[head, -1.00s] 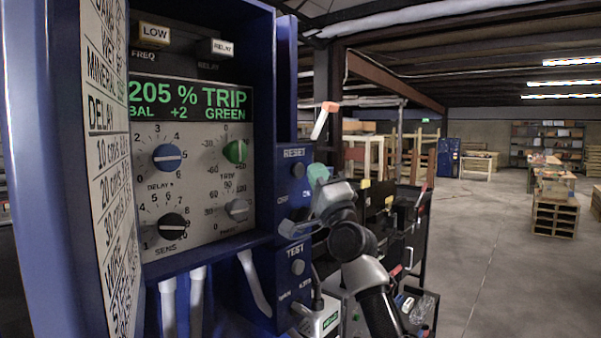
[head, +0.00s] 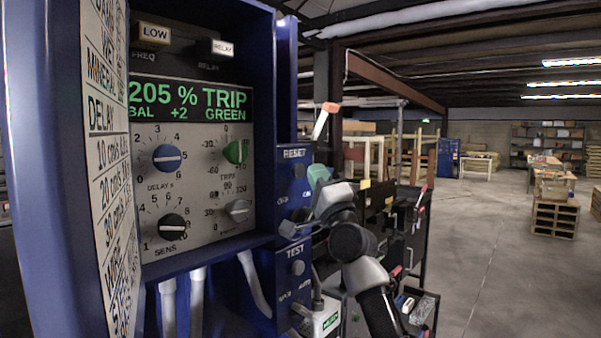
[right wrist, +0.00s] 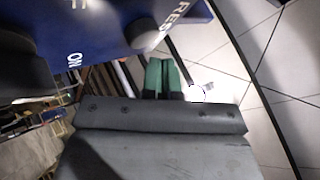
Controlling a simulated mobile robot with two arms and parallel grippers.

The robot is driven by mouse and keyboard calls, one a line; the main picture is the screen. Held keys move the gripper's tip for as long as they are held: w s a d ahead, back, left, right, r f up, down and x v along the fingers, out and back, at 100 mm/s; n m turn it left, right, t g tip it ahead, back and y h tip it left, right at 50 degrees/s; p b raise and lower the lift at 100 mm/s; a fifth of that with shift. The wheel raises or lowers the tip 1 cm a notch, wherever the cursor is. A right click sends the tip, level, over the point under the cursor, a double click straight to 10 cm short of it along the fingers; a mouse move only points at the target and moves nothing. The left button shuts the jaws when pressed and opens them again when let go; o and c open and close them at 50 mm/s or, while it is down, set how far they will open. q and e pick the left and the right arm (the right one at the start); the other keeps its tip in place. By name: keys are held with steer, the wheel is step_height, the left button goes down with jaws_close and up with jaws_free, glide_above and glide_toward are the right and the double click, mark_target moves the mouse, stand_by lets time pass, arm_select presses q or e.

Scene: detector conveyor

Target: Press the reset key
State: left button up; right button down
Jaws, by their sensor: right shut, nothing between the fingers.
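The reset key (head: 298,171) is a dark round button under the RESET label, on the blue side box right of the detector panel. My right gripper (head: 318,174) is just right of it, its green fingertips close to the box's right edge. In the right wrist view the green fingers (right wrist: 161,76) are shut together with nothing between them. My left gripper is not in view.
The display (head: 190,102) reads 205 % TRIP, above several knobs. A TEST button (head: 297,268) sits lower on the side box, below an OFF/ON switch. An orange-topped white stick (head: 322,120) rises behind my gripper. A dark cart (head: 400,215) stands behind my arm; open floor lies right.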

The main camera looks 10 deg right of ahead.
stand_by(0.7)
steer(key=shift+w+a, duration=0.3)
steer(key=shift+w, duration=0.05)
steer(key=shift+w+a+b, duration=0.3)
steer(key=shift+w+b, duration=0.05)
steer(key=shift+b, duration=0.3)
stand_by(0.5)
steer(key=shift+s+d, duration=0.1)
steer(key=shift+s+d+p, duration=0.45)
steer(key=shift+s, duration=0.15)
steer(key=s+d+p, duration=0.1)
steer(key=s, duration=0.1)
steer(key=s+d+p, duration=0.1)
steer(key=s+d, duration=0.1)
stand_by(0.6)
